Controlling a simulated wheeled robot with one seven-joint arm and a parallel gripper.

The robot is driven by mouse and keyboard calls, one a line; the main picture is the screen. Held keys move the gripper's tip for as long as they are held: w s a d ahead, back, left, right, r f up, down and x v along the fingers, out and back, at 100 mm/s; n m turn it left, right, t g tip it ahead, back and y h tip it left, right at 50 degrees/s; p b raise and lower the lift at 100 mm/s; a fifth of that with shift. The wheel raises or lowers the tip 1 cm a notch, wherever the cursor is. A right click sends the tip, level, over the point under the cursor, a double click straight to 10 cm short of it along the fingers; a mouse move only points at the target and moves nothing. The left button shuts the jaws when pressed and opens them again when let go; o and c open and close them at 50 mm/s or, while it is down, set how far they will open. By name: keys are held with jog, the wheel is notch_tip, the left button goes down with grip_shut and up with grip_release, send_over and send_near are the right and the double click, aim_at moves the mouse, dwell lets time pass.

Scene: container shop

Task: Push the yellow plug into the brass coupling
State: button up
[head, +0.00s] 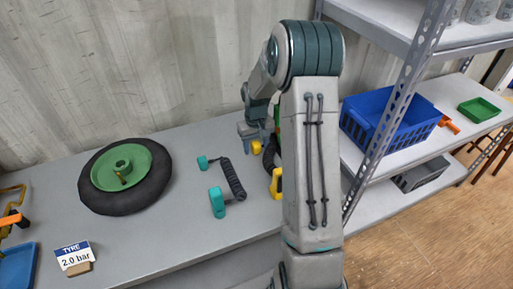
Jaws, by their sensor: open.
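A small yellow piece (257,147) shows right at my gripper (256,141), and a larger yellow piece (276,183) shows nearer the front, partly behind my arm. I cannot tell which is the plug. My gripper is open, pointing down over the back of the grey bench; whether the small yellow piece lies between its fingers is not clear. I cannot make out the brass coupling; it may be behind my arm. A green and red item (278,112) shows in part beside my arm.
A black tyre with a green hub (123,168) lies left on the bench (160,236). A teal handset (217,202) with a coiled dark cord (233,180) lies left of my gripper. A "TYRE 2.0 bar" card (74,255) stands front left. Shelving with a blue crate (392,122) stands right.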

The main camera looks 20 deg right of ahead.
aim_at(256, 143)
jog(key=c, duration=1)
jog(key=shift+r, duration=0.15)
notch_tip(256, 143, up, 18)
dwell(0.4)
